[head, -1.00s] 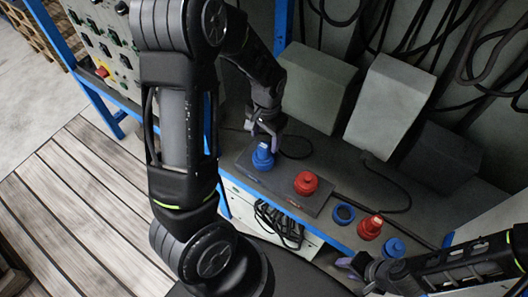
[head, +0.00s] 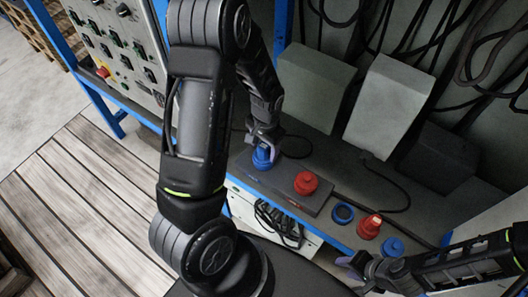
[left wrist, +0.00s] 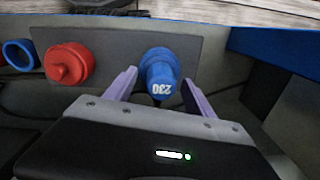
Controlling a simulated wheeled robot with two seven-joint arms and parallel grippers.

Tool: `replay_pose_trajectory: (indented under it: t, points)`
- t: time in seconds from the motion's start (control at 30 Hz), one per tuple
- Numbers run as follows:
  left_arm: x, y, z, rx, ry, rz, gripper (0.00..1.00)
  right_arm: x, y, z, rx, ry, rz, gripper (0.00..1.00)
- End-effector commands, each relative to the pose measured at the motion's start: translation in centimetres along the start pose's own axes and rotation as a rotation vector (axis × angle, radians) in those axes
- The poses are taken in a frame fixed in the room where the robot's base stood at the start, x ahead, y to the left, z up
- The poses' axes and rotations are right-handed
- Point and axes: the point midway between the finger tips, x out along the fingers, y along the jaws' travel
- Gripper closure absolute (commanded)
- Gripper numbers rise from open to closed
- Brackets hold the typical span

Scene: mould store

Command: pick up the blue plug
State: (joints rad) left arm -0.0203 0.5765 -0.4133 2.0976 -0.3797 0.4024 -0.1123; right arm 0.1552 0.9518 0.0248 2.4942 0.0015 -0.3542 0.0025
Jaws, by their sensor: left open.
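The blue plug (head: 262,157) stands on a dark plate (head: 279,189) on the shelf. In the left wrist view the blue plug (left wrist: 160,72) shows white digits that look like 230. My left gripper (head: 266,138) is at the plug from behind and above. In the left wrist view its two pale purple fingers (left wrist: 160,92) are spread, one on each side of the plug. Whether either finger touches it I cannot tell. My right gripper (head: 356,264) is low at the right, left of a second blue piece (head: 393,247); its jaw opening is unclear.
A red plug (head: 306,183) stands on the same plate, close beside the blue plug. A blue ring (head: 343,213) and another red plug (head: 369,227) lie further right on the shelf. Grey blocks (head: 389,104) and hanging black cables stand behind.

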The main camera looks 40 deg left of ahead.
Motion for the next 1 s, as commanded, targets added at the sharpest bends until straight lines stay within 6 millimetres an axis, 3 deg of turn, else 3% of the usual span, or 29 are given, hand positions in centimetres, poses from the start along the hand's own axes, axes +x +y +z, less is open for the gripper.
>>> replay_pose_trajectory:
  t: [0.2, 1.0]
  points:
    - [-0.02, 0.0, 0.0, 0.0, 0.0, 0.0, 0.38, 0.0, 0.0, 0.0, 0.0, 0.0, 0.0, 0.64]
    - [-0.02, -0.01, 0.0, 0.0, 0.0, 0.0, 1.0, 0.0, -0.01, 0.0, 0.0, 0.0, 0.0, 0.64]
